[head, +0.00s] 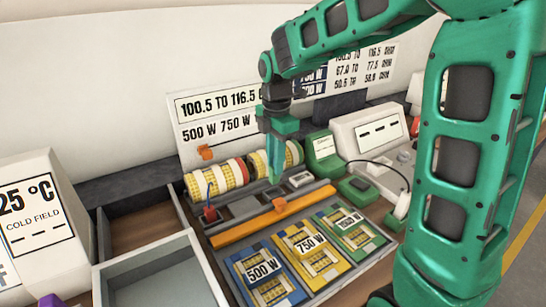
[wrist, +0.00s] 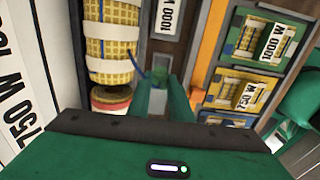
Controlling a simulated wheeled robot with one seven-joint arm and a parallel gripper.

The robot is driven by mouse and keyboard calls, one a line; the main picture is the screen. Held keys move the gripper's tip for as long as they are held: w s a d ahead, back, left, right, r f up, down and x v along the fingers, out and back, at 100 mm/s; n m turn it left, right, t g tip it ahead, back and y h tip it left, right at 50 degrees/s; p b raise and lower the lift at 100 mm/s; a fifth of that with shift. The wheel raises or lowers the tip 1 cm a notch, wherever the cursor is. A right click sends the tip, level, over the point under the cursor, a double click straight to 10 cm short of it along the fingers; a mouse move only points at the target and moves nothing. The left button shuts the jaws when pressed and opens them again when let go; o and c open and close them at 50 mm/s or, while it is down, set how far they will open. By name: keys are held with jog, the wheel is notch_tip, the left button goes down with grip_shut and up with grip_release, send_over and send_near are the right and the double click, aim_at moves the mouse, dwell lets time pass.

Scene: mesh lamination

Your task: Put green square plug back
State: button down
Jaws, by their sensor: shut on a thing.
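My gripper (head: 275,178) points down over the row of grey sockets (head: 243,208), in front of the mesh rolls. It is shut on a small green piece, which looks like the green square plug (wrist: 160,74); this shows between the fingertips in the wrist view. The fingers hide most of the plug, so its square shape is not clear. The fingertips appear near the middle of the socket row; I cannot tell whether the plug touches a socket.
A red plug (head: 210,214) sits at the left of the row. An orange bar (head: 272,217) and wattage panels (head: 312,250) lie in front. A green block (head: 358,189) and a meter (head: 372,133) stand right. An empty tray (head: 165,276) is at left.

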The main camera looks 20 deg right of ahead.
aim_at(276, 182)
jog(key=shift+d+f, duration=0.1)
jog(key=shift+f, duration=2.4)
jog(key=c, duration=1.5)
grip_release()
notch_tip(276, 182, up, 11)
jog(key=shift+s+f, duration=0.1)
jog(key=shift+f, duration=0.05)
